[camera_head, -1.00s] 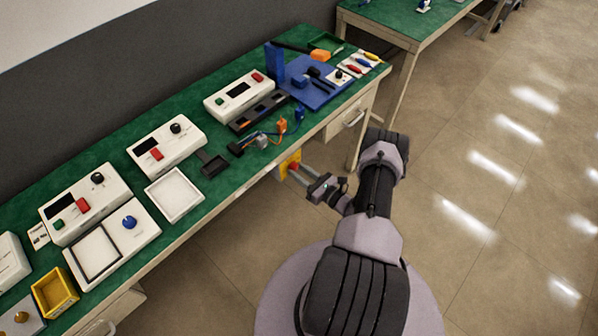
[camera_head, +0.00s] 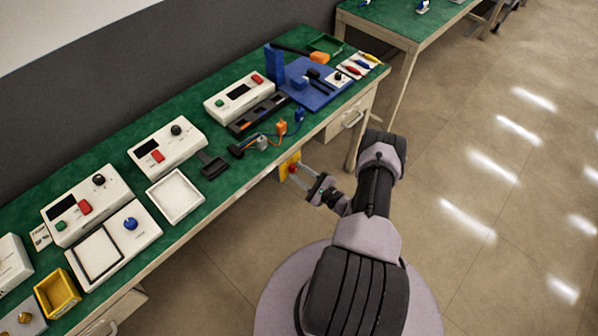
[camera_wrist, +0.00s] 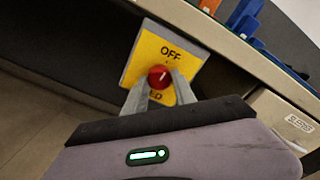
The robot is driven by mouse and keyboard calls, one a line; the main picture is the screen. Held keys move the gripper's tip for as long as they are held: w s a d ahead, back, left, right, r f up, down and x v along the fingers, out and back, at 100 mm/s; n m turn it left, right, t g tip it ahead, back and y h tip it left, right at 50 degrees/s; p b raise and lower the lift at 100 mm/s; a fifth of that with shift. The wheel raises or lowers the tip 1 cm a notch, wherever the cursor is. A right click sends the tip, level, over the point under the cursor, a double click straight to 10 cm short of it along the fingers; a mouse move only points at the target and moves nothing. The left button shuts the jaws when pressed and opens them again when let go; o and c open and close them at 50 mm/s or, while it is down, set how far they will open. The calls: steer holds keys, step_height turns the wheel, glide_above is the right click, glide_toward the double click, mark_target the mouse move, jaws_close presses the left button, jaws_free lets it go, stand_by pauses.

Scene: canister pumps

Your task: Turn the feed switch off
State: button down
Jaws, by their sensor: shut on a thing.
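The feed switch is a red round knob (camera_wrist: 159,76) on a yellow plate (camera_wrist: 140,57) under the bench's front edge. "OFF" is printed above the knob; the lettering below it is partly covered by a finger and ends in "ED". A small pale mark shows on the knob's face, but its exact direction is hard to tell. My gripper (camera_wrist: 160,85) is shut on the knob, one grey finger at each side. In the head view the yellow plate (camera_head: 284,171) and my gripper (camera_head: 297,172) meet just below the bench front.
The green bench top (camera_head: 225,190) lies above the plate, its edge close over my gripper. A drawer (camera_head: 350,118) is to the right of the plate. White instruments, trays and cables stand on the bench. The floor around my base is open.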

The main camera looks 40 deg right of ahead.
steer(key=shift+n, duration=0.5)
steer(key=c, duration=1)
jaws_free()
steer(key=shift+s, duration=0.15)
steer(key=s+p, duration=0.1)
steer(key=s, duration=0.4)
steer(key=s+d+p, duration=0.1)
steer(key=s, duration=0.5)
steer(key=s+p, duration=0.1)
steer(key=s, duration=0.5)
steer(key=shift+d+r, duration=0.15)
steer(key=shift+r, duration=0.15)
